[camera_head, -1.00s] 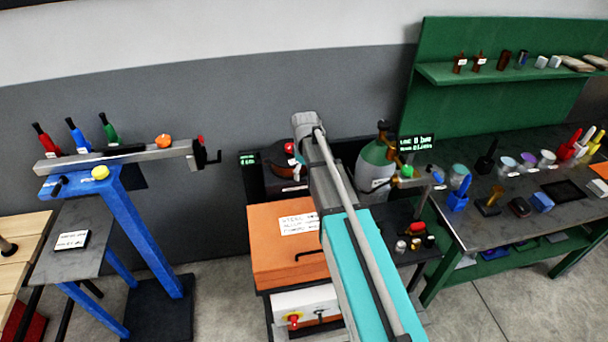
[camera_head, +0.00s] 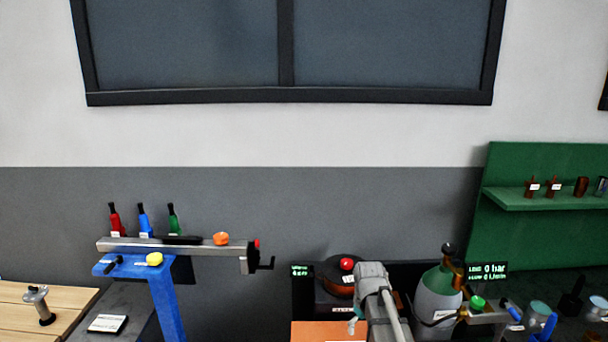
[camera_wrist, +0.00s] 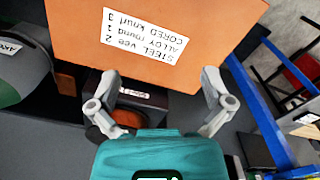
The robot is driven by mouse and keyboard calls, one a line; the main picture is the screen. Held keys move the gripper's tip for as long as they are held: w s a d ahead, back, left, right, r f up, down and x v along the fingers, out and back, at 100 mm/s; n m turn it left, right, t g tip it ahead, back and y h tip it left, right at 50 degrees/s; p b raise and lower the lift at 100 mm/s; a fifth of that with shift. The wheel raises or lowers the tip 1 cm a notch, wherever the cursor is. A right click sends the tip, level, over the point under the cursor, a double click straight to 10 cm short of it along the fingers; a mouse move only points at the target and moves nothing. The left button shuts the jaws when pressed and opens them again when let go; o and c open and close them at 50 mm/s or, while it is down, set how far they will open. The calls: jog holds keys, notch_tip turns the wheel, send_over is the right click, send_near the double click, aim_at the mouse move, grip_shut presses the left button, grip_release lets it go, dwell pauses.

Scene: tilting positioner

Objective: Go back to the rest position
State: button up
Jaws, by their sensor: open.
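My gripper (camera_wrist: 160,76) shows in the wrist view with its two grey fingers wide apart and nothing between them. I cannot tell the exact gap between fingers and box. In the head view my grey arm link rises at the bottom centre, in front of the orange box (camera_head: 310,332), of which only the top edge shows. The fingers are not clear in the head view.
A green gas cylinder (camera_head: 436,295) with a 0 bar display (camera_head: 487,271) stands right of my arm. A dark round device with a red knob (camera_head: 347,264) is just behind. A blue stand (camera_head: 166,305) with a metal rail is left. A green shelf (camera_head: 545,200) is right.

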jog(key=s+f+m+b, duration=0.4)
jog(key=s+f+b, duration=0.5)
jog(key=s, duration=0.4)
jog(key=shift+f+m, duration=0.4)
jog(key=shift+f, duration=0.45)
jog(key=c, duration=0.6)
jog(key=shift+d, duration=0.1)
